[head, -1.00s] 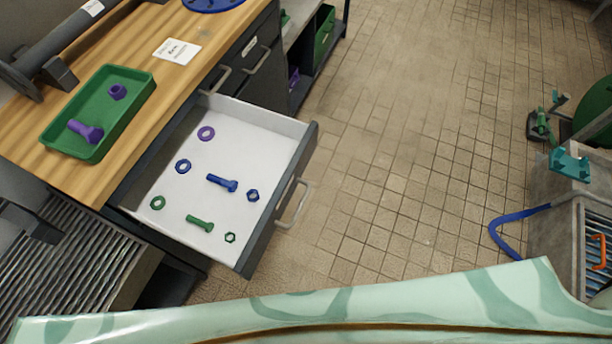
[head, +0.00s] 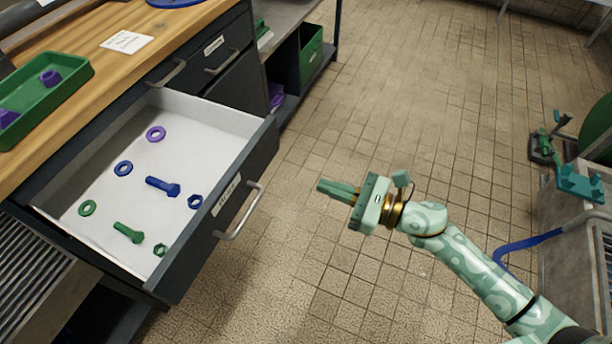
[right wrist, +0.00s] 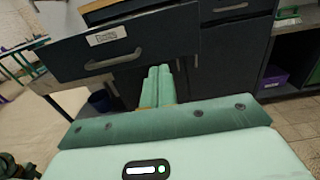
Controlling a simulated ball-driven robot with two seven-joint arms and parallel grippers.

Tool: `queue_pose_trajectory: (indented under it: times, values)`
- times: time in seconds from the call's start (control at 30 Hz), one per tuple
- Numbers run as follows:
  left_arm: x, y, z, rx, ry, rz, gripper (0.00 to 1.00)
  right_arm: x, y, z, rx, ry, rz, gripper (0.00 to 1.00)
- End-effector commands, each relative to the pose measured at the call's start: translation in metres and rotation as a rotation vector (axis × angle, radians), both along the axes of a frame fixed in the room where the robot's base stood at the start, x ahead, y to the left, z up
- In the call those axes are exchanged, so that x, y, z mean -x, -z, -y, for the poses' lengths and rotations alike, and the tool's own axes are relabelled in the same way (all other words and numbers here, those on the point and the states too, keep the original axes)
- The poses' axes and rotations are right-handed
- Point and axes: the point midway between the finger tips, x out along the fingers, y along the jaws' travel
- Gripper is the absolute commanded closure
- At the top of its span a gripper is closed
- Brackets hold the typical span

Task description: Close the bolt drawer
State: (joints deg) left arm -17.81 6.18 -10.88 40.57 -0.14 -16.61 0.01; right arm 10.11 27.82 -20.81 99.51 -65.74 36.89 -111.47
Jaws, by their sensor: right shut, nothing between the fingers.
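The bolt drawer (head: 262,160) stands pulled out of the dark cabinet at the left of the head view. Its front has a label and a grey bar handle (head: 240,212). Inside lie a blue bolt (head: 162,186), a green bolt (head: 128,232) and several nuts and washers. My right gripper (head: 322,187) is shut and empty, to the right of the drawer front and apart from it, pointing toward it. In the right wrist view, the fingers (right wrist: 158,72) show in front of the labelled drawer front (right wrist: 75,55). My left gripper is not in view.
A green tray (head: 45,105) with purple parts and a white card (head: 127,41) lie on the wooden worktop. Other closed drawers (head: 215,50) sit beyond the open one. A green bin (head: 310,50) stands on a shelf behind.

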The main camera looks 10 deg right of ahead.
Motion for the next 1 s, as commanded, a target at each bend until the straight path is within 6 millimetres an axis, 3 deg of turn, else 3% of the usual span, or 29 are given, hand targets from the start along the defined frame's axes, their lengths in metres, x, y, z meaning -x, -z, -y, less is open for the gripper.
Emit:
queue_pose_trajectory:
  times: [0.27, 0.6, 1.0]
  values:
    - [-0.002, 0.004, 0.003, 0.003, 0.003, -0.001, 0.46, -0.032, 0.001, -0.044, -0.003, 0.001, -0.001, 1.00]
    - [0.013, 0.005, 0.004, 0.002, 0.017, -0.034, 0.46, -0.068, 0.001, -0.093, -0.003, 0.001, -0.004, 1.00]
    - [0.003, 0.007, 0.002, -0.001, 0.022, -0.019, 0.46, -0.077, 0.001, -0.105, -0.002, 0.003, -0.005, 1.00]
